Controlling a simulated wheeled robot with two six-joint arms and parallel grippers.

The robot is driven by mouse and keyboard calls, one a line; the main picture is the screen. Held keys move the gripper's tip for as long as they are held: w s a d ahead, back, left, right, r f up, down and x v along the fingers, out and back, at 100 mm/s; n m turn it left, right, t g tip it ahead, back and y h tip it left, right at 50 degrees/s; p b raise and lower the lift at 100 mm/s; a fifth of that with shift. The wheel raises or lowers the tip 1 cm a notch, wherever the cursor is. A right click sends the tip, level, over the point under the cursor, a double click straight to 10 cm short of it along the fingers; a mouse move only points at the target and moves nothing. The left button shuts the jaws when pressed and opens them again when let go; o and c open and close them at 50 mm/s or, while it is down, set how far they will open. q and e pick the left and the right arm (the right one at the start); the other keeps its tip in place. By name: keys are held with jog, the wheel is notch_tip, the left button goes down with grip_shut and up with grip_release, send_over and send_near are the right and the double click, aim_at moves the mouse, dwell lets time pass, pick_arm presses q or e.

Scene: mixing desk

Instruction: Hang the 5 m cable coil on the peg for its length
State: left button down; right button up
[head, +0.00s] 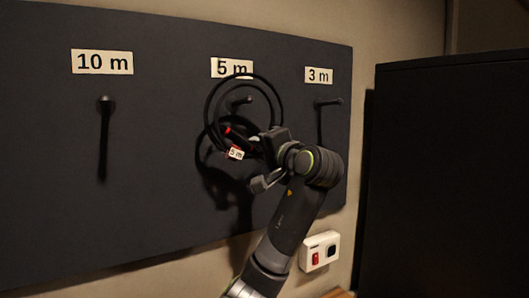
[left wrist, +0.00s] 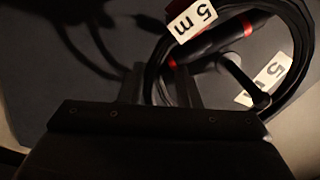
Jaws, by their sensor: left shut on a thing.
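The 5 m cable coil (head: 208,112) is a black ring with red-banded connectors and a white "5 m" tag (head: 236,154). It hangs in front of the dark board, under the "5 m" sign (head: 231,68). My left gripper (head: 262,150) is shut on its lower right part. The 5 m peg (head: 241,101) shows inside the ring's outline. In the left wrist view the peg (left wrist: 243,80) again appears within the coil (left wrist: 303,45), near the tag (left wrist: 192,19). I cannot tell for certain whether its tip passes through. My right gripper is out of view.
The 10 m peg (head: 105,103) on the left and the 3 m peg (head: 328,102) on the right are both empty. A black cabinet (head: 455,180) stands at the right. A white switch box (head: 320,251) is on the wall below the board.

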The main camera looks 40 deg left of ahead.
pick_arm(q)
jog(key=shift+x, duration=1.05)
jog(key=shift+w+a+f+b, duration=0.15)
jog(key=shift+a+f+b, duration=0.35)
jog(key=shift+a, duration=0.2)
jog(key=shift+f, duration=0.3)
grip_release()
dwell(0.3)
jog(key=shift+d, duration=0.1)
jog(key=v, duration=0.9)
jog(key=shift+d, duration=0.4)
dwell(1.0)
